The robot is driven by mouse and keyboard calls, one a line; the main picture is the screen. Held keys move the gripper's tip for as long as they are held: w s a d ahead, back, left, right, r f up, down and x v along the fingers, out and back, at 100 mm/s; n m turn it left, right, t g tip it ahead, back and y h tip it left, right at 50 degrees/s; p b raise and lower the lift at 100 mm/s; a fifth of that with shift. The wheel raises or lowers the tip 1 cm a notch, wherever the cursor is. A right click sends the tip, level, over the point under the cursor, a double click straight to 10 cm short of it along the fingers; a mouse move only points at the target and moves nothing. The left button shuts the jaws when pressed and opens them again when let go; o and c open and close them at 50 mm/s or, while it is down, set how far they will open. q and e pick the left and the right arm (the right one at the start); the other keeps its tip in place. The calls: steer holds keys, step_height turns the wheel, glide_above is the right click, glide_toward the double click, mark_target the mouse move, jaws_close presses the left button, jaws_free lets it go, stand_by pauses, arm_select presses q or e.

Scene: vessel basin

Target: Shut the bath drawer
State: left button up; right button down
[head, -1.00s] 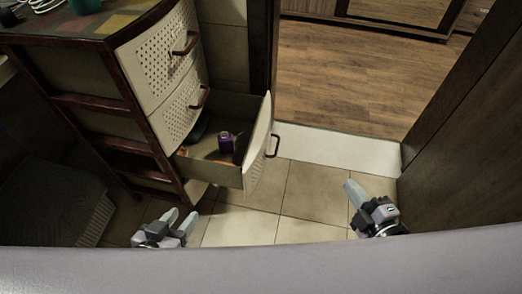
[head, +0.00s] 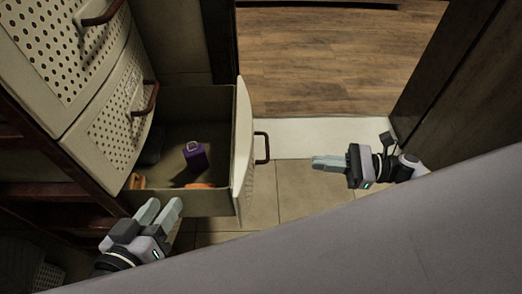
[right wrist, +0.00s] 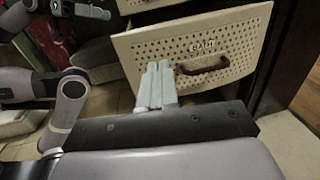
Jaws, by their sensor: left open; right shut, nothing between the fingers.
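The bath drawer (head: 243,160) is pulled well out of the cabinet, with a dark handle (head: 262,148) on its perforated cream front. In the right wrist view the drawer front (right wrist: 150,48) faces me, with a small label above its handle (right wrist: 203,66). My right gripper (head: 314,162) is shut and empty, to the right of the handle and apart from it in the head view; its fingers also show in the right wrist view (right wrist: 157,75). My left gripper (head: 165,207) is open and empty, near the drawer's near side wall; contact cannot be told.
The drawer holds a purple bottle (head: 195,155), an orange item (head: 200,185) and a dark item. Two shut drawers (head: 110,135) are above it in the cabinet. A dark door panel (head: 450,75) stands at right.

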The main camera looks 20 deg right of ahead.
mark_target(250, 157)
arm_select(q)
steer(key=shift+d+h+b, duration=0.3)
steer(key=shift+d+b, duration=0.15)
arm_select(e)
steer(key=x, duration=1.4)
steer(key=shift+s, duration=0.1)
arm_select(q)
steer(key=shift+w+a, duration=0.1)
arm_select(e)
steer(key=shift+a, duration=0.1)
